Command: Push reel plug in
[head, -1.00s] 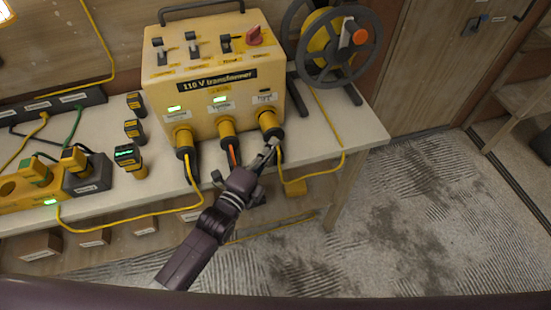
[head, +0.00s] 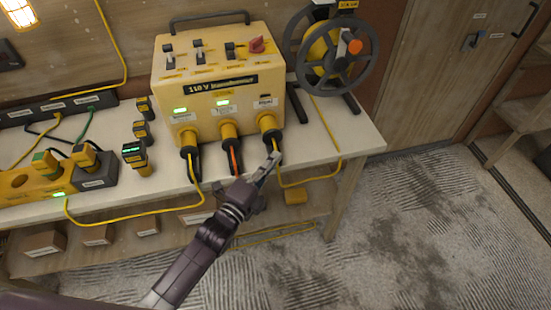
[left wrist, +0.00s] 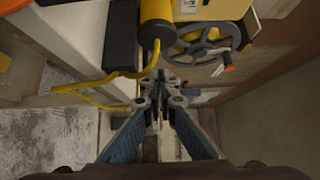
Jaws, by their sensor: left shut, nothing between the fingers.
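The yellow transformer (head: 215,110) stands on the bench with three plugs along its lower front. The rightmost, the reel plug (head: 270,134), has a dark end and a yellow cable (head: 310,180) that loops toward the reel (head: 335,50). The display above this plug is dark; the other two glow green. My left gripper (head: 274,158) is shut and empty, just below and in front of the reel plug's end, apparently apart from it. In the left wrist view the plug (left wrist: 156,25) is beyond the closed fingertips (left wrist: 160,88). How deep it sits cannot be told.
Two neighbouring plugs with hanging cables (head: 234,158) are left of my gripper. Small yellow devices (head: 134,158) and a power strip (head: 60,110) lie further left. The patterned floor (head: 440,220) right of the bench is clear.

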